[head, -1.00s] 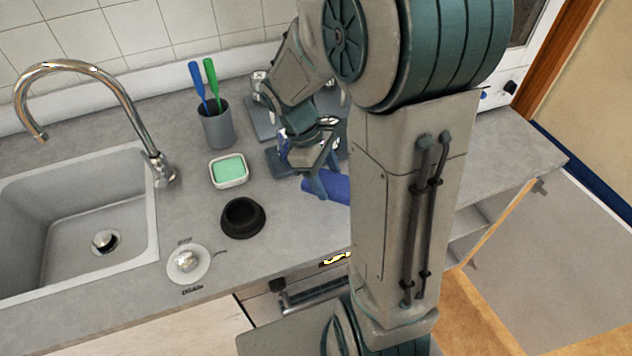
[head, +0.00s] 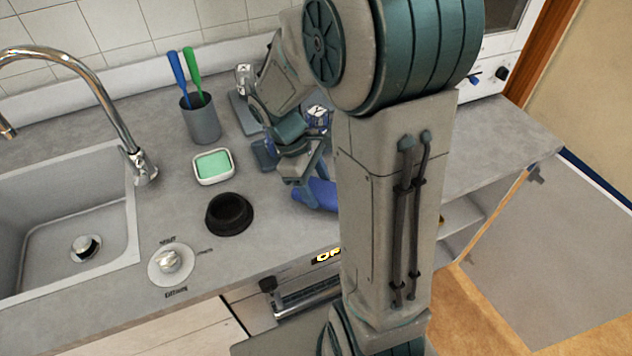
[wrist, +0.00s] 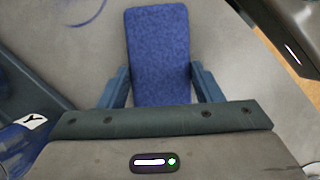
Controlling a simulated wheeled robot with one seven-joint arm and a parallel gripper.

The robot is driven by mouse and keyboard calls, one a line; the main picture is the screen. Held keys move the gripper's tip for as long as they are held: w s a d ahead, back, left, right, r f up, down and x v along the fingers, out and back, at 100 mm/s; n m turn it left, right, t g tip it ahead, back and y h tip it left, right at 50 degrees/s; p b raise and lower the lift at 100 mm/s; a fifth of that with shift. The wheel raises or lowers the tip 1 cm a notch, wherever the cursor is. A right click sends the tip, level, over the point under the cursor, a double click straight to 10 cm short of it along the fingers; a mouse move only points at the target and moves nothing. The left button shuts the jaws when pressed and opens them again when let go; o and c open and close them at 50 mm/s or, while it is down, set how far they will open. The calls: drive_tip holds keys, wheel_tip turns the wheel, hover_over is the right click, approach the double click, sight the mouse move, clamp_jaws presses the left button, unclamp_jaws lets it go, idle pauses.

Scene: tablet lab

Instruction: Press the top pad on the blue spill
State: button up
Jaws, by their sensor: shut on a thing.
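My gripper (wrist: 160,88) is shut on a blue pad (wrist: 158,50) with a rough, cloth-like face. The pad sticks out beyond the fingers in the wrist view. In the head view, the pad (head: 318,195) shows beside my gripper (head: 304,180), over the counter, partly hidden behind my arm. I cannot tell whether it touches the counter. A thin blue curved mark (wrist: 84,13) lies on the grey surface at the upper left of the wrist view, apart from the pad; it may be the edge of the blue spill. My arm hides part of the counter.
A green sponge in a white dish (head: 214,180), a black bowl (head: 229,214) and a grey cup (head: 202,122) with two brushes stand left of my gripper. A round knob (head: 170,262) and a sink (head: 70,195) with a tap lie further left.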

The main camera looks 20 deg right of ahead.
drive_tip(key=shift+f, duration=0.6)
idle(1.7)
wheel_tip(320, 180, up, 7)
drive_tip(key=p, duration=0.6)
drive_tip(key=shift+r, duration=0.1)
drive_tip(key=shift+s, duration=0.1)
idle(0.5)
